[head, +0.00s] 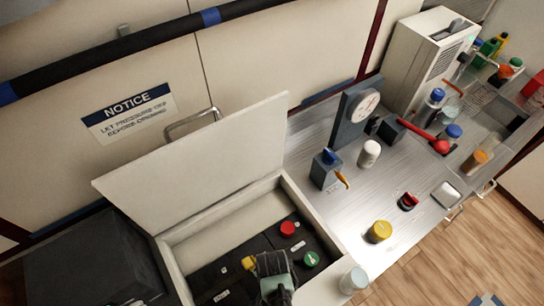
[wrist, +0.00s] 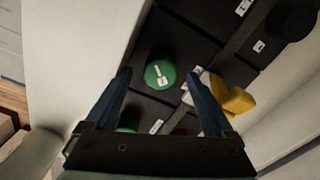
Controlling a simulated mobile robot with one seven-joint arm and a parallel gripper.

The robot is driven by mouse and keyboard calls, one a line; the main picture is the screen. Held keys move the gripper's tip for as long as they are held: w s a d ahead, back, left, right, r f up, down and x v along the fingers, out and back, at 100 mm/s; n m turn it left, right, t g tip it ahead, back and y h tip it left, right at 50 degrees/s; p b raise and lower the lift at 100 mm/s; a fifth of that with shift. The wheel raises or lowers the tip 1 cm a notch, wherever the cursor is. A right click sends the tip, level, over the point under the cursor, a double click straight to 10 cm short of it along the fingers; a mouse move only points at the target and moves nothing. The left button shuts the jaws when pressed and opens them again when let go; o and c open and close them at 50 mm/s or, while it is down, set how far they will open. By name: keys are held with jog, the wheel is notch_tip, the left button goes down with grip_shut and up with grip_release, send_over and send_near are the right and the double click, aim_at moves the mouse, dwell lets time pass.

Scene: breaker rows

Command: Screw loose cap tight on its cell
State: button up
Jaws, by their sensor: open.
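In the head view a dark block of cells (head: 213,274) lies in the open box. It carries a red cap (head: 287,228), a green cap (head: 311,258) and a yellow part (head: 248,263). My gripper (head: 268,262) is over the block, partly hiding it. In the wrist view my gripper (wrist: 158,76) is open and empty. A round green cap (wrist: 160,75) with a white mark shows between its fingertips. The yellow part (wrist: 235,98) is just right of the right finger. A black round cap (wrist: 292,18) is at the upper right. I cannot tell which cap is loose.
The box's white lid (head: 195,165) stands open behind the block, and the box walls surround it. The metal counter (head: 340,215) to the right holds a yellow-lidded jar (head: 379,232), a white bottle (head: 369,153) and a gauge stand (head: 357,110). A pale jar (head: 353,280) stands near the box's right corner.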

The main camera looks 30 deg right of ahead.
notch_tip(320, 180, up, 12)
jog(key=shift+f+b, duration=0.15)
jog(key=shift+b, duration=0.3)
